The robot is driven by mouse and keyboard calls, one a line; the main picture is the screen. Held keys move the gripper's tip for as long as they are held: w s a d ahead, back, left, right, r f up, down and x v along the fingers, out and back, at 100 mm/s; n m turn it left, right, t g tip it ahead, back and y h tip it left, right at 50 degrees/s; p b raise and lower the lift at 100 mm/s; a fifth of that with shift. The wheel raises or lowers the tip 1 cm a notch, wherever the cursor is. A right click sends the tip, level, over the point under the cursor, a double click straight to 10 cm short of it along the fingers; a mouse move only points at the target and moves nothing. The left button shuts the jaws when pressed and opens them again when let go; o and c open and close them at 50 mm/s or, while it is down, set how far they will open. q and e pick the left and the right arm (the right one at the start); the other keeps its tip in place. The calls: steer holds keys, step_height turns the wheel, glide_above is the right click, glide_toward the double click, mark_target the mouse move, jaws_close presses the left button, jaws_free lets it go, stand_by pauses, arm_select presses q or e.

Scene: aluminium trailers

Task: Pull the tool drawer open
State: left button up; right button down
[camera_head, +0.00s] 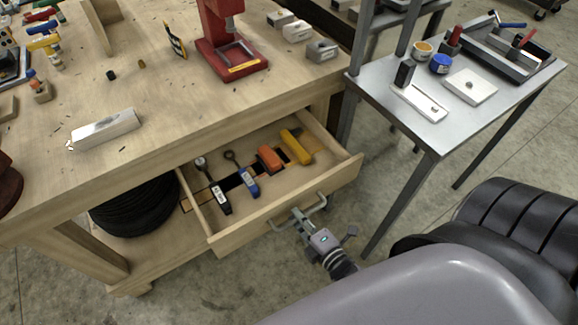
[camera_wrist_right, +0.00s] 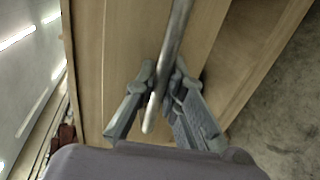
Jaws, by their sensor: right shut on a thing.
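The wooden tool drawer (camera_head: 290,212) stands pulled out from under the workbench, with its inside showing. Several tools lie in it, among them a yellow tool (camera_head: 296,146), an orange one (camera_head: 269,158) and one with a blue part (camera_head: 249,183). A metal bar handle (camera_head: 301,211) is on the drawer front. My right gripper (camera_head: 301,222) is at the handle, and in the right wrist view its fingers (camera_wrist_right: 164,88) are closed around the grey handle bar (camera_wrist_right: 172,60). My left gripper is not in view.
The wooden workbench (camera_head: 190,100) carries a red press (camera_head: 225,45) and a metal block (camera_head: 105,129). A black tyre (camera_head: 135,205) lies on the lower shelf. A grey metal table (camera_head: 470,110) stands right of the drawer. Concrete floor is open before the drawer.

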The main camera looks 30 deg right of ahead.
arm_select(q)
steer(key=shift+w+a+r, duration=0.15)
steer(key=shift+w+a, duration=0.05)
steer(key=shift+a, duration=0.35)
arm_select(e)
steer(key=shift+f+v, duration=0.15)
steer(key=shift+v, duration=0.55)
steer(key=shift+f+v, duration=0.15)
steer(key=shift+v, duration=0.5)
steer(key=shift+s, duration=0.1)
steer(key=c, duration=1.7)
jaws_free()
steer(key=shift+o, duration=0.2)
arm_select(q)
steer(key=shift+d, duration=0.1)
arm_select(e)
steer(key=v, duration=1.2)
